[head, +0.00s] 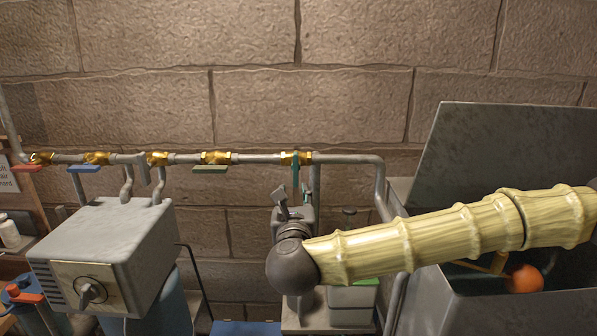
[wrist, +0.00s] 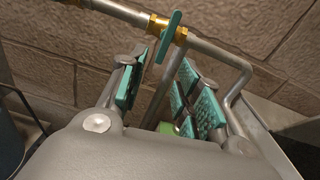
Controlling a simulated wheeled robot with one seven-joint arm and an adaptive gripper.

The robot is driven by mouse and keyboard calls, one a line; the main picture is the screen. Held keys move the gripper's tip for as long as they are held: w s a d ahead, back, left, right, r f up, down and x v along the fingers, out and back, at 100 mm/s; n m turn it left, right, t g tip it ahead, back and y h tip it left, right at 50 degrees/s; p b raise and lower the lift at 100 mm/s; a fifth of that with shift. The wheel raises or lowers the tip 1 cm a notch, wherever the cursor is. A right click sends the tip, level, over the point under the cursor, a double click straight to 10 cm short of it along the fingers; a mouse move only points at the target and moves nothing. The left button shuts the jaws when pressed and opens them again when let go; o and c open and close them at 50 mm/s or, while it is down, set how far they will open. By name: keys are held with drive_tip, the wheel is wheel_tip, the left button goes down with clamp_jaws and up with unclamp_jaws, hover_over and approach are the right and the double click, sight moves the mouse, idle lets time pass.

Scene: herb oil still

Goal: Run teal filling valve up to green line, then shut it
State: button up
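The teal valve handle (head: 296,169) is on a brass valve at the right end of the wall pipe. It stands crosswise to the pipe, and it also shows in the wrist view (wrist: 168,38). My gripper (head: 288,200) is below the valve in the head view. In the wrist view my gripper (wrist: 157,84) is open, its teal-padded fingers apart with nothing between them and the handle beyond their tips. A pale container (head: 351,304) with a green part stands below, partly hidden by my arm. I cannot make out a green line.
Other valves with red (head: 27,168), blue (head: 84,169) and dark green (head: 210,169) handles sit along the pipe to the left. A grey metal box (head: 105,245) stands at the left. An open grey bin (head: 500,150) with an orange ball (head: 525,279) is at the right.

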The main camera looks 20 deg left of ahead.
sight(296, 170)
drive_tip(key=shift+m, duration=0.6)
drive_tip(key=w+r+p, duration=0.1)
drive_tip(key=w, duration=0.2)
drive_tip(key=w+a+r+p, duration=0.1)
drive_tip(key=w+p, duration=0.1)
drive_tip(key=w, duration=0.1)
drive_tip(key=w+a+p, duration=0.1)
drive_tip(key=w, duration=0.2)
drive_tip(key=shift+w+a+r, duration=0.25)
drive_tip(key=shift+r, duration=0.15)
drive_tip(key=shift+w+a+f+p, duration=0.2)
drive_tip(key=shift+w+p, duration=0.2)
drive_tip(key=shift+w, duration=0.25)
clamp_jaws()
